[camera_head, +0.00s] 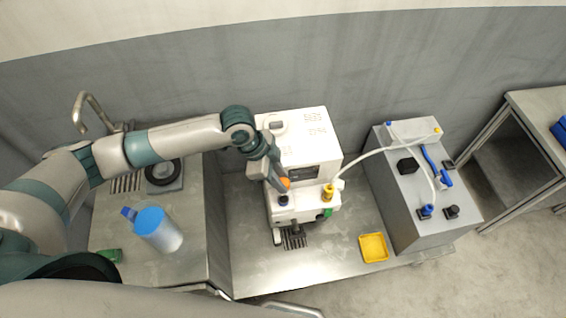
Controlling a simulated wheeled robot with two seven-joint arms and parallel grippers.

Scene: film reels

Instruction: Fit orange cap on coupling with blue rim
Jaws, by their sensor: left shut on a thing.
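My left gripper (281,181) reaches over the white machine (301,135) and is shut on the orange cap (286,184). The cap shows partly between the fingers. The coupling with the blue rim (283,201) is a small dark fitting on the machine's front ledge. In this view it lies just below the cap. A gap seems to remain between them, but the height of the cap above the coupling cannot be told. My right gripper is not in view.
A yellow fitting (328,191) with a white hose stands to the right on the same ledge. A grey box (409,190) with blue and black fittings stands further right. A yellow tray (373,247) lies on the steel table. A blue-capped bottle (157,230) stands at left.

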